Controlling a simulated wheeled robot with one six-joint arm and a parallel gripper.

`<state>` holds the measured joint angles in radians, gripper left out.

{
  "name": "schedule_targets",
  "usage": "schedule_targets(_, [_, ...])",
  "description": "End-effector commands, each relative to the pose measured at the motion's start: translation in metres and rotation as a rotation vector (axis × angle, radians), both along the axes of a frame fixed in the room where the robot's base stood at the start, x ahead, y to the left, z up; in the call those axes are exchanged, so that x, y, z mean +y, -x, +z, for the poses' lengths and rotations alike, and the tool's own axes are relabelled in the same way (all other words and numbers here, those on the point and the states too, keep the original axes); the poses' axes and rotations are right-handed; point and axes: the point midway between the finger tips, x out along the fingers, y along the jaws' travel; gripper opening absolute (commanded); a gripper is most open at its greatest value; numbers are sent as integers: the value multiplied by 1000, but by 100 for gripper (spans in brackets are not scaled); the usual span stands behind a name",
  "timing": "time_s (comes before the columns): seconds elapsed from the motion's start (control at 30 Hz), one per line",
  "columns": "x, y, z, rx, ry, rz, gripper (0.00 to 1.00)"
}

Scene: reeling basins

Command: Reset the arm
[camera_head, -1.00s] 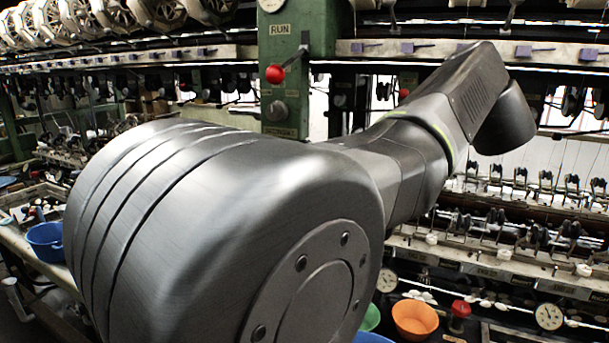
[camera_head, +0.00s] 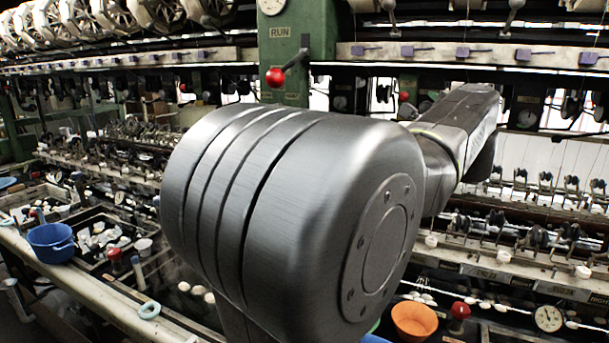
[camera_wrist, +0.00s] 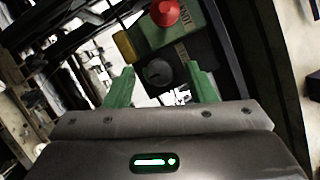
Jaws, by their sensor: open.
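My gripper (camera_wrist: 160,88) shows in the wrist view, with two green fingers standing apart and nothing between them. Past the fingers, in the wrist view, is a green and dark control box with a red knob (camera_wrist: 165,12), a yellow block (camera_wrist: 124,46) and a dark round dial (camera_wrist: 157,72). In the head view my arm fills the middle of the picture and hides much of the machine behind it. The gripper itself is hidden there.
A green machine post (camera_head: 297,60) with a red ball lever (camera_head: 275,77) stands behind my arm. A blue bucket (camera_head: 50,243) sits on the left bench. An orange bowl (camera_head: 414,320) and a pressure gauge (camera_head: 548,318) are at lower right. Reeling rows run behind.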

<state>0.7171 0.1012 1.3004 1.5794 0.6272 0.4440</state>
Motion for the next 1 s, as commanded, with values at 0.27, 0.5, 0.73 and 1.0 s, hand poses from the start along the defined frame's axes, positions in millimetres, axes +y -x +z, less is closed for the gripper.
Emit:
schedule_targets(0.27, [0, 0, -2, -89, -186, -1, 51])
schedule_targets(0.5, [1, -1, -2, -162, -339, 0, 51])
schedule_targets(0.73, [2, -1, -3, -229, -478, -1, 51])
schedule_targets(1.0, [3, -1, -4, -283, -589, 0, 51])
